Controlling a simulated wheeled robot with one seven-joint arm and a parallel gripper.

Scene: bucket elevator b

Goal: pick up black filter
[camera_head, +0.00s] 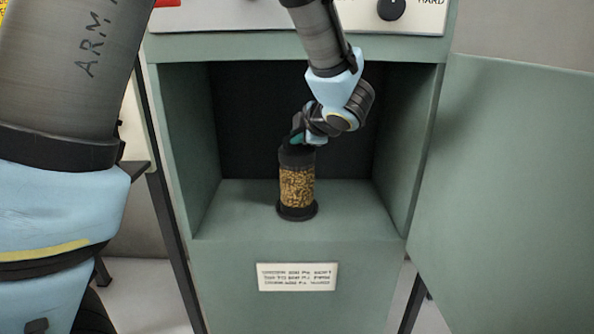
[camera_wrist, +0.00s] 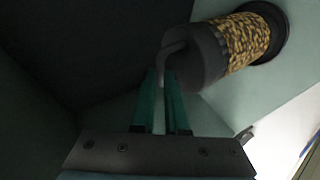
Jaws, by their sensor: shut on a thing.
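The black filter (camera_head: 297,187) is a cylinder with a black top and base and a clear middle filled with golden-brown pellets. It stands upright on the floor of the green cabinet compartment. In the wrist view the filter (camera_wrist: 245,40) is at the upper right, with a dark hook-like handle on its top. My gripper (camera_head: 298,137) reaches in from above at the filter's top. In the wrist view the two green fingers of my gripper (camera_wrist: 164,88) are close together and shut on the handle. The exact grip is dim and partly hidden in the head view.
The green cabinet (camera_head: 215,230) has side walls close around the arm and filter. Its door (camera_head: 510,200) stands open at the right. A control panel with a black knob (camera_head: 391,8) is above. A white label (camera_head: 297,277) is below the compartment.

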